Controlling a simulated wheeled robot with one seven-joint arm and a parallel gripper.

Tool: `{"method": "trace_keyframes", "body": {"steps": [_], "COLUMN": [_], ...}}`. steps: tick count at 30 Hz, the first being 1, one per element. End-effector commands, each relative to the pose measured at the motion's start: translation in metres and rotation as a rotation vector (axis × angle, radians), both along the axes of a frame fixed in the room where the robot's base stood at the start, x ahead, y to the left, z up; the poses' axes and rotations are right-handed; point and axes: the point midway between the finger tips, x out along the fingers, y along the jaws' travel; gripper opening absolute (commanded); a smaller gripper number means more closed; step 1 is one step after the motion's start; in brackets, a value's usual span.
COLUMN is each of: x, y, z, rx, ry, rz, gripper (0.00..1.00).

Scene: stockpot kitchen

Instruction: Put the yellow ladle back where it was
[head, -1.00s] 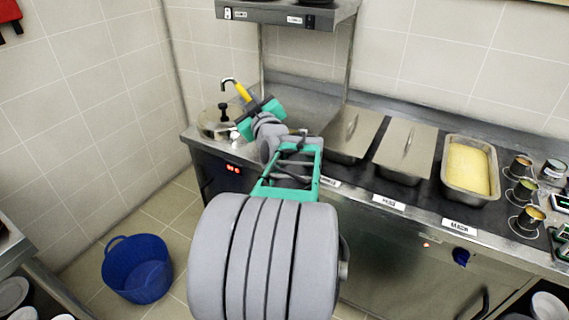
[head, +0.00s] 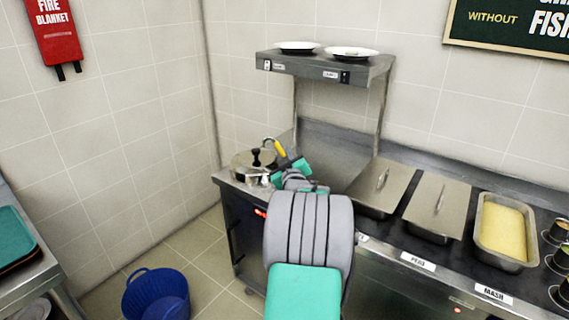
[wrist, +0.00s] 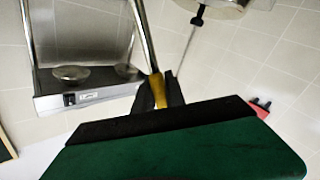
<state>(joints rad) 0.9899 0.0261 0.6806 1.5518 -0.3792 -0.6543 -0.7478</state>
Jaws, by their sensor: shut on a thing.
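The yellow ladle has a yellow handle (head: 280,148) with a steel hook-like end at its top in the head view. My gripper (head: 284,163) is shut on the handle above the left end of the counter. In the wrist view my gripper (wrist: 159,92) has dark fingers on both sides of the yellow handle (wrist: 157,87), and a steel shaft (wrist: 142,35) runs from it to the top edge. The ladle's bowl is not clearly seen. A steel stockpot (head: 247,173) with a lid and black knob stands just left of my gripper; part of it shows in the wrist view (wrist: 228,6).
A raised steel shelf (head: 325,67) with white plates stands behind my gripper. Lidded pans (head: 382,187) and an open pan of yellow food (head: 503,232) line the counter to the right. A blue bucket (head: 155,296) is on the floor. A red fire blanket (head: 52,30) hangs on the left wall.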

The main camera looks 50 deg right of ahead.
Motion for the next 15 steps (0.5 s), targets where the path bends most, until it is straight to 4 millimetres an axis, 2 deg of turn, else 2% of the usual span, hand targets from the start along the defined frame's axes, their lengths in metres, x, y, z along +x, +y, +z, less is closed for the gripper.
{"method": "trace_keyframes", "body": {"steps": [1,6,15], "x": [0.004,0.002,0.002], "y": [-0.001,-0.001,-0.001], "z": [-0.006,-0.033,-0.036], "rx": [0.000,0.000,-0.002], "ry": [0.000,0.000,0.000], "rz": [0.001,-0.001,0.000], "gripper": [0.00,0.00,0.00]}}
